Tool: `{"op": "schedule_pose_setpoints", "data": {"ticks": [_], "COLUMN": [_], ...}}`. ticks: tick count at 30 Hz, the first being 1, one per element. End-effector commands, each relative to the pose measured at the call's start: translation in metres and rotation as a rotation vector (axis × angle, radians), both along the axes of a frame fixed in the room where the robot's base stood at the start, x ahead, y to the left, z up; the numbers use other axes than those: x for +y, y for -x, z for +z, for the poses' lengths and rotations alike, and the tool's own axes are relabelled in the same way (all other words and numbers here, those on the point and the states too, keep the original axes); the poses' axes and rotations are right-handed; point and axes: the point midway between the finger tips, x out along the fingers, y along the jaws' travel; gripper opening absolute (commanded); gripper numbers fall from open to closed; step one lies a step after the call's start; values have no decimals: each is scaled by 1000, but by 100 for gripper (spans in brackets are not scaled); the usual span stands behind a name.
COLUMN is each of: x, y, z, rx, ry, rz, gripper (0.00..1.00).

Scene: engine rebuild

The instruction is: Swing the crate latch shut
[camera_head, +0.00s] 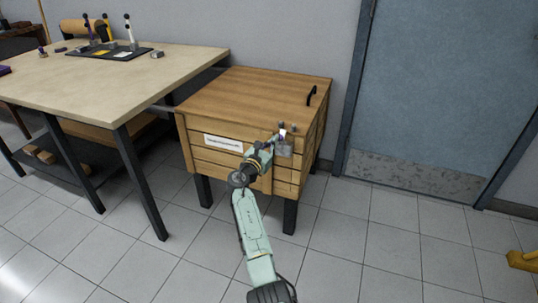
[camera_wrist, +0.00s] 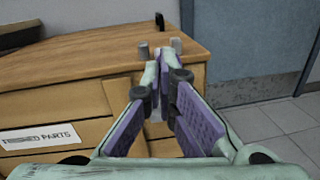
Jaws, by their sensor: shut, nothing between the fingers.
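The wooden crate (camera_head: 235,119) stands on dark legs, with its lid down. A small grey metal latch (camera_head: 284,148) sits at the top right of the crate's front face. My gripper (camera_head: 282,134) is at the latch, in front of the crate. In the wrist view my gripper (camera_wrist: 163,52) has its fingertips together and seems empty. Two grey pegs of the latch (camera_wrist: 143,50) show just behind the fingertips. The fingers hide most of the latch there, so I cannot tell its angle or whether they touch it.
A black handle (camera_head: 311,95) stands on the crate lid. A white label (camera_head: 223,143) is on the front. A workbench (camera_head: 110,80) with a dark tray (camera_head: 108,53) is at the left, close to the crate. A grey-blue door (camera_head: 440,90) is at the right. The tiled floor in front is clear.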

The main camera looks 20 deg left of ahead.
Motion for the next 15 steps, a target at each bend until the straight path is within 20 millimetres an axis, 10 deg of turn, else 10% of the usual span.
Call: {"op": "schedule_pose_setpoints", "data": {"ticks": [15], "x": [-1], "y": [-36], "z": [35], "rx": [-1], "ry": [1], "rz": [-1], "gripper": [0]}}
